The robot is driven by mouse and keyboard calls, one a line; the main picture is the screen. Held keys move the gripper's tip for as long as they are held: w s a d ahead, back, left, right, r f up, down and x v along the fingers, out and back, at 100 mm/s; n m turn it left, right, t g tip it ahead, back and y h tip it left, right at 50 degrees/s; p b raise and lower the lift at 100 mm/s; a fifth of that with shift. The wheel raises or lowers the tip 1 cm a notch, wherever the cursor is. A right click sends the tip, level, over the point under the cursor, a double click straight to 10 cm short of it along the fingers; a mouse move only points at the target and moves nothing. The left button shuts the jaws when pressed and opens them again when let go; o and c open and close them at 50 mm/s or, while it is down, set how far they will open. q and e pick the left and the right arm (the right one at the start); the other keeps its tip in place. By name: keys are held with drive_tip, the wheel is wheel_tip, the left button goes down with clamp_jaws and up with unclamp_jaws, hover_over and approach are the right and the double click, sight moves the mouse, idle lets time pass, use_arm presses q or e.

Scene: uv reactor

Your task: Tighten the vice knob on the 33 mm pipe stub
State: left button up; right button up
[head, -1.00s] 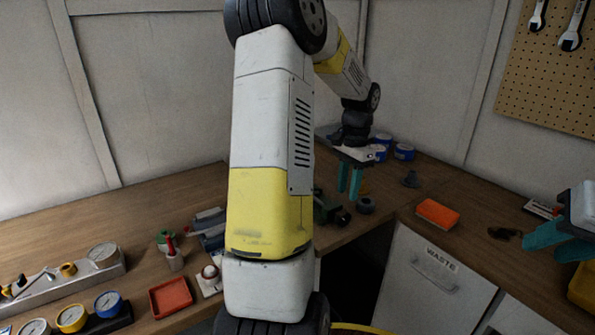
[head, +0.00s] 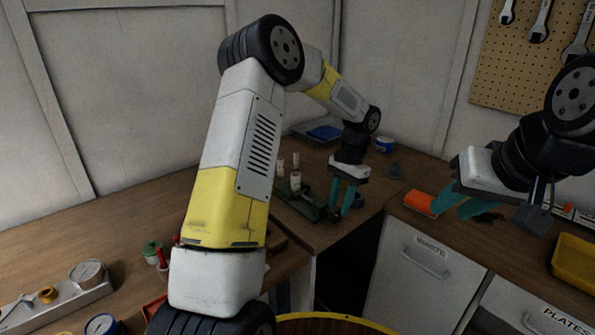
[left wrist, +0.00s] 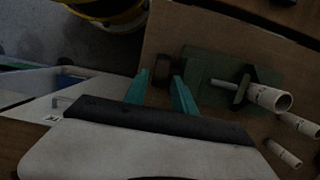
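A green vice (head: 313,211) stands on the bench, with a pale pipe stub (head: 295,182) upright in it; the left wrist view shows the vice (left wrist: 212,88) and stub (left wrist: 268,98) too. The dark vice knob (left wrist: 162,68) is at the end of the vice facing my left gripper (head: 340,209). In the left wrist view my left gripper (left wrist: 159,80) is open, its teal fingertips on either side of the knob; contact cannot be told. My right gripper (head: 452,208) looks open and empty, above the bench at right. Pipe sizes are not readable.
Two loose pale stubs (head: 296,160) (head: 280,167) stand behind the vice. A blue tray (head: 325,132) and blue tin (head: 384,144) are behind. An orange sponge (head: 418,203) lies near my right gripper.

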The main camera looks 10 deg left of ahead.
use_arm(q)
drive_tip(key=shift+x, duration=1.05)
drive_tip(key=shift+a+r+t+h, duration=0.1)
drive_tip(key=shift+r+t+h, duration=0.2)
drive_tip(key=shift+r+t, duration=0.1)
drive_tip(key=shift+s+a+t+h, duration=0.1)
drive_tip(key=shift+s+t+h, duration=0.2)
drive_tip(key=shift+t, duration=0.2)
drive_tip(key=t+h, duration=0.1)
drive_tip(key=t, duration=0.1)
drive_tip(key=t+h, duration=0.2)
drive_tip(key=shift+s+a, duration=0.2)
drive_tip(key=shift+s, duration=0.15)
drive_tip(key=s+a+r+n+t+y, duration=0.1)
drive_tip(key=s+a+r, duration=0.3)
drive_tip(key=s+r, duration=0.5)
drive_tip(key=s+a+r+n+y, duration=0.1)
drive_tip(key=s+a+r+n, duration=0.2)
drive_tip(key=s+r, duration=0.6)
drive_tip(key=shift+a+r+n+t, duration=0.4)
drive_tip(key=shift+r+n, duration=0.2)
drive_tip(key=shift+r, duration=0.35)
